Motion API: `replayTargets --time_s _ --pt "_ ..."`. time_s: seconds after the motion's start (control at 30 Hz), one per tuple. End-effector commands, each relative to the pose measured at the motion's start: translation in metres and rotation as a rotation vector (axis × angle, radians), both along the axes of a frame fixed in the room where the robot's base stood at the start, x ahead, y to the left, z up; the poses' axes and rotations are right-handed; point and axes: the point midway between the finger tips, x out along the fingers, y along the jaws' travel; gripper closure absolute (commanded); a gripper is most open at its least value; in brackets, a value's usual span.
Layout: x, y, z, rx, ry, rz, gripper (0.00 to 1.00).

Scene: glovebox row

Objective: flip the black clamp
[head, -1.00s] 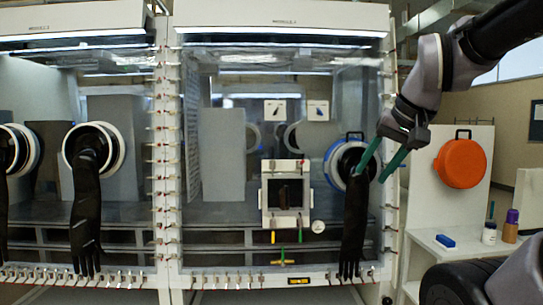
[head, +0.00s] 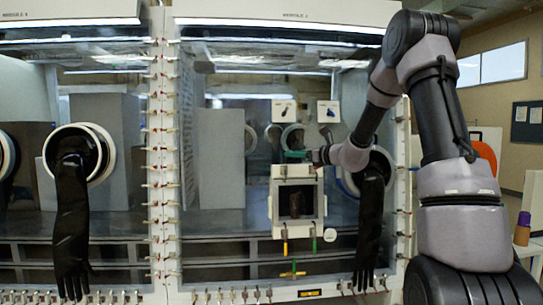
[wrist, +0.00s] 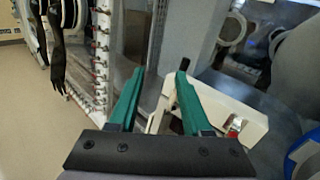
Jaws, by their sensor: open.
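My gripper (head: 296,154) is in front of the glovebox window, just above the small white-framed hatch (head: 275,205). In the wrist view my gripper (wrist: 160,75) has two green fingers, spread apart with nothing held between them. A small upright black piece (wrist: 185,64), which looks like the black clamp's handle, stands by the right fingertip at the edge of the white hatch box (wrist: 222,97). I cannot tell whether the finger touches it. In the head view the clamp is too small or hidden behind my gripper to make out.
A red-tipped metal clamp (wrist: 235,126) is on the hatch box, right of the right finger. A black glove (head: 369,225) hangs right of the hatch, another (head: 72,225) at left. Yellow and green handles hang below the hatch.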

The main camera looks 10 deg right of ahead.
Motion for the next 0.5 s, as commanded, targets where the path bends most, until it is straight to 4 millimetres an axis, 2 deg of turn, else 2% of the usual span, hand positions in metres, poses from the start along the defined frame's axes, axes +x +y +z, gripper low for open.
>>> replayTargets --time_s 0.03,0.2,0.37,0.5 --pt "0.013 -0.011 -0.008 0.054 0.018 -0.038 0.52" --pt "0.032 -0.026 -0.017 0.14 0.039 -0.102 0.52" --pt "0.047 -0.017 -0.017 0.144 0.039 -0.104 0.52" --pt "0.069 -0.002 -0.017 0.144 0.039 -0.102 0.52"
